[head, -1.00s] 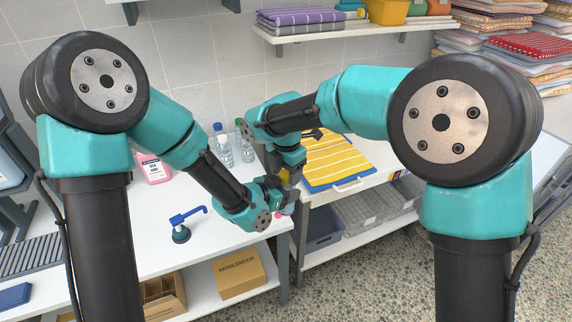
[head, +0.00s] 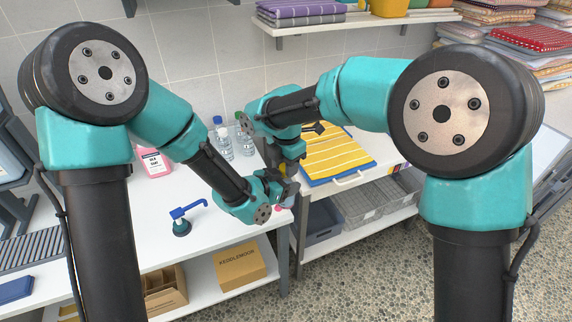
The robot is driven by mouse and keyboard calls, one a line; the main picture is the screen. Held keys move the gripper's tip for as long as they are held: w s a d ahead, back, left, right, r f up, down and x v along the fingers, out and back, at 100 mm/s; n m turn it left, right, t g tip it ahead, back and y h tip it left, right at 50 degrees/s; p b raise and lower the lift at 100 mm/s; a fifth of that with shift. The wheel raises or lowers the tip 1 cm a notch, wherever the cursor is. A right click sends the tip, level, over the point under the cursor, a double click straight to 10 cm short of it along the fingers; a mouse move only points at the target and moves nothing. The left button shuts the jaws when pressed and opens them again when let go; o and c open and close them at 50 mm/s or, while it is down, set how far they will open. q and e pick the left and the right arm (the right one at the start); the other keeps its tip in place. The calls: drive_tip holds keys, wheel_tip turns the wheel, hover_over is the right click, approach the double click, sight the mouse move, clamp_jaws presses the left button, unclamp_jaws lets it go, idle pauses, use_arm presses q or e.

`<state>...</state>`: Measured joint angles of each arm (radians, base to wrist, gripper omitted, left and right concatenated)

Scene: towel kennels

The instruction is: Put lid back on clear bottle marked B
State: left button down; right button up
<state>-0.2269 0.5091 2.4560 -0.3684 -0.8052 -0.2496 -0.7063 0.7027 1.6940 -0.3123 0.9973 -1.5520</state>
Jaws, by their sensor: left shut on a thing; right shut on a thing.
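Two clear bottles stand at the back of the white table: one with a blue cap (head: 223,143) and another (head: 244,138) beside it, partly behind my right arm. I cannot read a B on either. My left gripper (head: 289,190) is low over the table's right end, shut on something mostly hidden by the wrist. A small pinkish thing (head: 280,208) shows just below it. My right gripper (head: 288,168) points down close behind the left one. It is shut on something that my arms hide. I cannot make out the lid.
A yellow striped towel (head: 335,155) lies to the right. Grey baskets (head: 365,207) and a cardboard box (head: 240,265) sit on lower shelves. The table's front middle is clear.

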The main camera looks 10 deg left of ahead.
drive_tip(key=m, duration=0.2)
drive_tip(key=shift+m, duration=0.3)
drive_tip(key=o, duration=1)
drive_tip(key=shift+r, duration=2.25)
drive_tip(key=shift+c, duration=0.3)
